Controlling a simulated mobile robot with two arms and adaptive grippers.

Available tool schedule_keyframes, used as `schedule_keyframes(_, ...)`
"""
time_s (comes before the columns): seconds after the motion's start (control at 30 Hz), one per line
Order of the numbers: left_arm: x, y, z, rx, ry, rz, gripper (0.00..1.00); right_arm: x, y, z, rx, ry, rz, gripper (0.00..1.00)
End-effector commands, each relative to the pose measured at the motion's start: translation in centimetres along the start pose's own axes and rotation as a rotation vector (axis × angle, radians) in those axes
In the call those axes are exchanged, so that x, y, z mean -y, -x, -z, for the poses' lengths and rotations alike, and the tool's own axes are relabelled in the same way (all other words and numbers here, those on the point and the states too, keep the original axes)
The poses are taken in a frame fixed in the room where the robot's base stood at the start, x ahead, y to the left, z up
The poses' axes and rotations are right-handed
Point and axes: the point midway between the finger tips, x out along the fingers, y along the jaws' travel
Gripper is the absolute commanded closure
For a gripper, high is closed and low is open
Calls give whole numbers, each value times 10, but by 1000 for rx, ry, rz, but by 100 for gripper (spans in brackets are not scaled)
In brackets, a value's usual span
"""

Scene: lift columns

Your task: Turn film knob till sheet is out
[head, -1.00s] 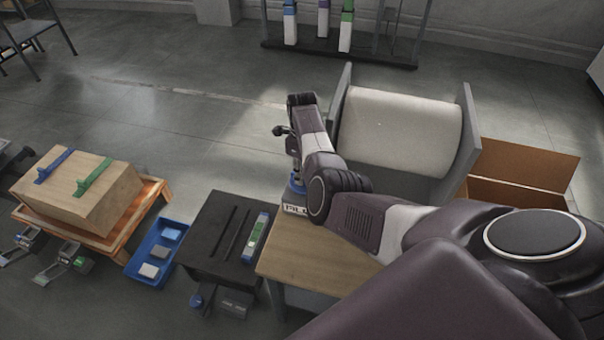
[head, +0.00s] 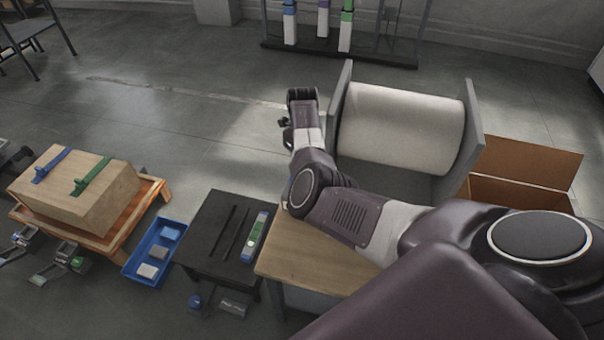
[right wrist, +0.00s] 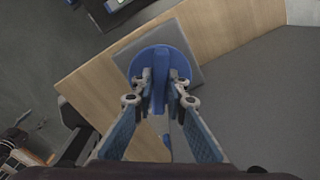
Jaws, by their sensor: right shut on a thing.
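In the right wrist view a blue round knob (right wrist: 137,66) with a raised grip bar sits on a grey square plate (right wrist: 188,50) at the edge of the wooden-topped bench. My right gripper (right wrist: 160,90) is shut on the knob's bar, one finger on each side. In the head view my right arm reaches across the bench (head: 318,250) and hides the knob and the fingertips. A large off-white roll (head: 400,130) lies between two grey side panels beyond the bench. I cannot make out a separate sheet. My left gripper is not in view.
An open brown cardboard box (head: 525,165) stands right of the roll. A black slotted table (head: 212,225), a blue tray (head: 143,268) and a wooden box (head: 100,200) with blue and green handles stand left of the bench. Open floor lies beyond them.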

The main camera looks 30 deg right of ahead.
Motion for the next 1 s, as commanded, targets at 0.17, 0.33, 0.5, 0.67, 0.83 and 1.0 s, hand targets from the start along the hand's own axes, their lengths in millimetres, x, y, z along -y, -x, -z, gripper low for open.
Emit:
schedule_keyframes(0.17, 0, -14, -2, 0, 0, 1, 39, 0, -2, -2, 4, -169, -2, 100)
schedule_keyframes(0.33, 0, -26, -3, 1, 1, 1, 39, 1, -3, -1, 4, -331, -2, 100)
schedule_keyframes(0.5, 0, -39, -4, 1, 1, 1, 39, 2, -3, -1, 4, -489, -1, 100)
schedule_keyframes(0.67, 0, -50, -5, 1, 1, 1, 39, 3, -3, 0, 3, -623, -1, 100)
schedule_keyframes(0.83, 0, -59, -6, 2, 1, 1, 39, 3, -2, 0, 3, -737, -2, 100)
schedule_keyframes(1.0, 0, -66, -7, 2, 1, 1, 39, 4, -1, 1, 3, -817, -1, 100)
